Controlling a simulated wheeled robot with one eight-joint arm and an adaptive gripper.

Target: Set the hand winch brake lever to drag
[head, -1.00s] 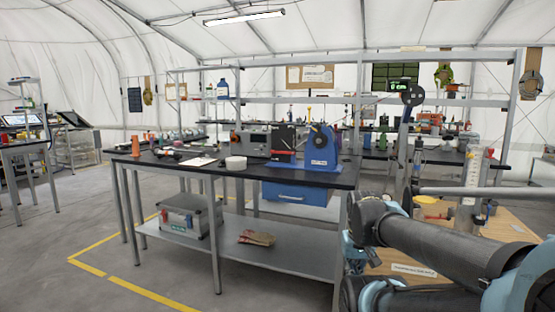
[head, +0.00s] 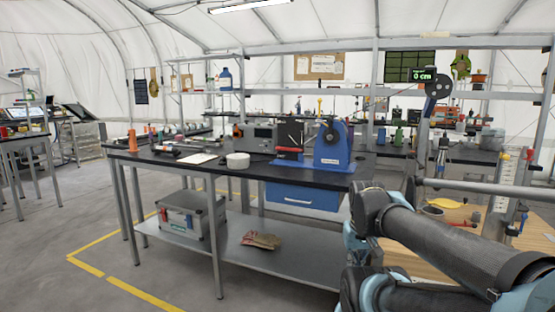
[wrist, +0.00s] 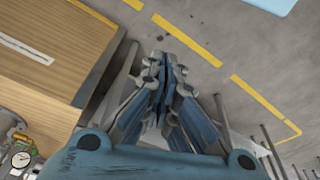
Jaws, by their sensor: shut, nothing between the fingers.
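A blue housing (head: 333,148) with a dark round hub and a small white label stands at the right end of the black bench in the head view. It may be the hand winch, but I cannot tell for sure. No brake lever or its marked settings can be made out clearly. My gripper (wrist: 160,62) shows in the wrist view, its fingers together with nothing between them. It is over open floor beside a wooden top, away from the blue housing. In the head view my arm fills the lower right and the fingertips cannot be made out.
The black bench (head: 215,168) also holds a grey box (head: 263,136), a white roll (head: 238,160) and an orange cone (head: 132,139). A post with a "0 cm" display (head: 424,76) stands right. A wooden top (wrist: 58,45) is close to my gripper.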

